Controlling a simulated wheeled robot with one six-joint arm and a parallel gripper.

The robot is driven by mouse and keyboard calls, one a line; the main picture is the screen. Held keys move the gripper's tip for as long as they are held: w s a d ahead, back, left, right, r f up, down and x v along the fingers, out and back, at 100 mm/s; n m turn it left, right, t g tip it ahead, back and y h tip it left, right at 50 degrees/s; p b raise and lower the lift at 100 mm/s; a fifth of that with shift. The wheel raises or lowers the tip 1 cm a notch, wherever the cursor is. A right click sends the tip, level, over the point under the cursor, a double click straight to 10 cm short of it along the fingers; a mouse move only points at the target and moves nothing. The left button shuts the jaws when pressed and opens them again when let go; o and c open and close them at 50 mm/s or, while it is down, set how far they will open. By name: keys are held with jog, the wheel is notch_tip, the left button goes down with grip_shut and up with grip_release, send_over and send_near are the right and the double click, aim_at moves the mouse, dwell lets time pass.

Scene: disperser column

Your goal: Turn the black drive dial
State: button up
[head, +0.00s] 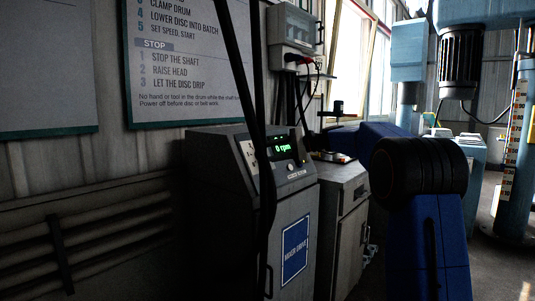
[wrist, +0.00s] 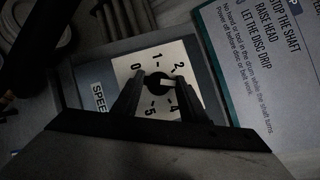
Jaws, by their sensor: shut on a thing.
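The black drive dial (wrist: 157,78) sits on a white scale plate (wrist: 150,58) marked with numbers, beside the word SPEED. My gripper (wrist: 159,84) is shut on the dial, one finger on each side. A pale mark on the dial points right in the wrist view, between the 2 and the 4; the right finger hides the scale there. In the head view the plate (head: 248,157) shows on the grey drive cabinet (head: 228,205), partly behind a dark upright strip. The cabinet's display (head: 282,149) reads 0 rpm. My gripper cannot be made out clearly in the head view.
A lower grey cabinet (head: 346,215) stands right of the drive cabinet, with small items on top. A wall box with red-black cables (head: 291,30) hangs above it. An instruction board (head: 185,60) is on the wall. Blue machinery (head: 515,140) stands at the far right.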

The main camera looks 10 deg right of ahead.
jog(key=o, duration=1)
jog(key=shift+o, duration=0.2)
jog(key=v, duration=1.7)
jog(key=shift+s+d, duration=0.15)
jog(key=shift+d, duration=0.05)
jog(key=s+a+f+n+g+h, duration=0.1)
jog(key=s+a+f+h, duration=0.1)
jog(key=s+a+f, duration=0.35)
jog(key=s+a+f+n+h, duration=0.2)
jog(key=s+a+f, duration=0.1)
jog(key=s, duration=0.6)
jog(key=s+a+f+n+g+h, duration=0.1)
jog(key=s+a+f+h, duration=0.1)
jog(key=s+a+f, duration=0.45)
jog(key=s+d+f+n+h, duration=0.2)
jog(key=s+f+n+h, duration=0.2)
jog(key=s+f, duration=0.5)
jog(key=s+d+f+n+h, duration=0.3)
jog(key=s+f, duration=0.7)
jog(key=s, duration=0.9)
jog(key=shift+s+d+f+n+t+h, duration=0.35)
jog(key=shift+n+h, duration=0.15)
jog(key=shift+n, duration=0.1)
